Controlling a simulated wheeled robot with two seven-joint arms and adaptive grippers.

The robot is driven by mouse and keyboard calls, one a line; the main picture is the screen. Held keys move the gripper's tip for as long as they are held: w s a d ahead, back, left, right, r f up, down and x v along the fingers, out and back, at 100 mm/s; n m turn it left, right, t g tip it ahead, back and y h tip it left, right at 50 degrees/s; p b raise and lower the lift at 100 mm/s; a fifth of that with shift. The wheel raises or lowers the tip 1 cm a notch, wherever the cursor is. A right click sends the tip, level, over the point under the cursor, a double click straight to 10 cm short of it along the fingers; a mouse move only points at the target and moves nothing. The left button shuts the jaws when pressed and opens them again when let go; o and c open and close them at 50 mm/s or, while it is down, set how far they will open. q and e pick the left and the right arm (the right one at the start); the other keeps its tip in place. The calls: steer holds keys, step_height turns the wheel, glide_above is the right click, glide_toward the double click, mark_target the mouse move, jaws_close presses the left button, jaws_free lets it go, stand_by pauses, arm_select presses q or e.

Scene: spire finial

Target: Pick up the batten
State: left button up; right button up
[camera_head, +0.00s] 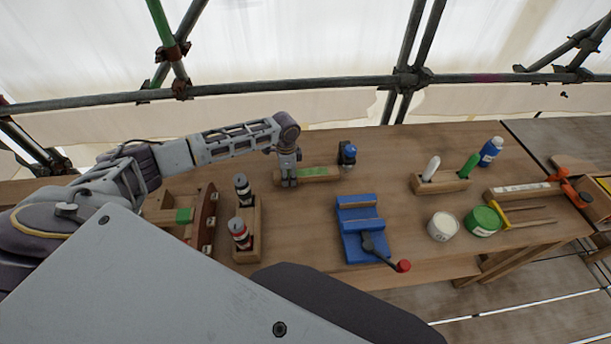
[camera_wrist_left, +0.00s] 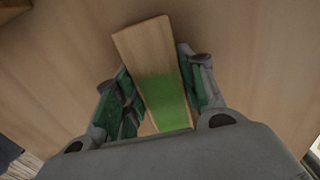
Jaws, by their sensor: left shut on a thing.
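The batten (camera_head: 320,173) is a light wooden strip with a green band, at the back middle of the workbench in the head view. My left gripper (camera_head: 289,180) comes down over its left part. In the left wrist view the batten (camera_wrist_left: 146,50) runs between the two fingers of the left gripper (camera_wrist_left: 163,98), its green part between them and its bare wooden end beyond. The gripper is shut on the batten. I cannot tell whether the batten touches the bench. My right gripper is not in view.
Scaffold tubes (camera_head: 300,87) run behind.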

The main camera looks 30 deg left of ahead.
arm_select(q)
steer(key=shift+r, duration=0.1)
steer(key=shift+r, duration=0.45)
step_height(320, 180, up, 17)
steer(key=b, duration=0.1)
stand_by(0.4)
stand_by(0.6)
steer(key=shift+r, duration=0.1)
